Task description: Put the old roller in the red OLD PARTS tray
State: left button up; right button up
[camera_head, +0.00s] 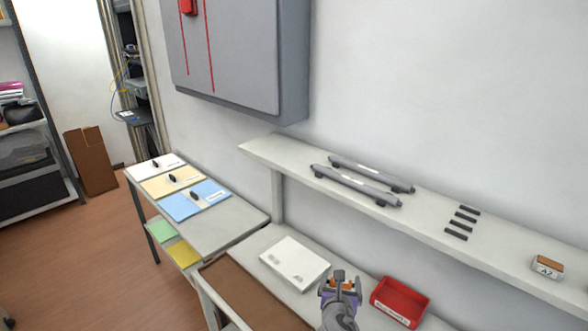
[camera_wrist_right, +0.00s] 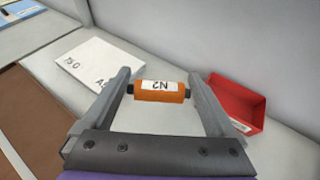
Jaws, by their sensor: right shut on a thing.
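The old roller (camera_wrist_right: 160,92) is an orange cylinder with dark ends and a white label. My right gripper (camera_wrist_right: 159,88) is shut on its two ends and holds it crosswise between the fingers. In the head view my right gripper (camera_head: 340,284) is above the bench, with orange showing at its fingers. The red tray (camera_head: 400,302) stands on the bench just right of the gripper, with a pale label on its front. The wrist view shows the tray (camera_wrist_right: 236,101) to the right of the roller, apart from it. My left gripper is not in view.
A white printed slab (camera_head: 294,263) lies left of the gripper, by a brown mat (camera_head: 250,297). A wall shelf (camera_head: 432,222) above the bench holds two long grey bars (camera_head: 356,186), several dark strips and a small labelled block (camera_head: 547,267). A side table (camera_head: 222,220) carries coloured folders.

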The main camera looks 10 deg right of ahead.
jog(key=w+d+f+m+g+h+b, duration=0.1)
jog(key=d+f+m+h+b, duration=0.25)
jog(key=d, duration=0.55)
jog(key=m+g+h+b, duration=0.3)
jog(key=b, duration=0.3)
send_over(405, 293)
jog(key=s+a, duration=0.3)
jog(key=shift+n+y, duration=0.25)
jog(key=f, duration=0.5)
jog(key=shift+a+f, duration=0.2)
jog(key=shift+f, duration=0.2)
notch_tip(405, 293, down, 4)
jog(key=shift+r, duration=0.15)
jog(key=shift+s+a, duration=0.1)
jog(key=shift+f+b, duration=0.35)
jog(key=shift+s+a+f, duration=0.1)
jog(key=shift+s, duration=0.05)
jog(key=o, duration=1)
jog(key=shift+r, duration=0.4)
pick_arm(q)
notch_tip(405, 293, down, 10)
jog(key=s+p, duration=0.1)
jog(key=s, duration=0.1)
pick_arm(e)
jog(key=v, duration=1.1)
jog(key=shift+s+a+r, duration=0.1)
jog(key=shift+s+r, duration=0.05)
jog(key=shift+s, duration=0.05)
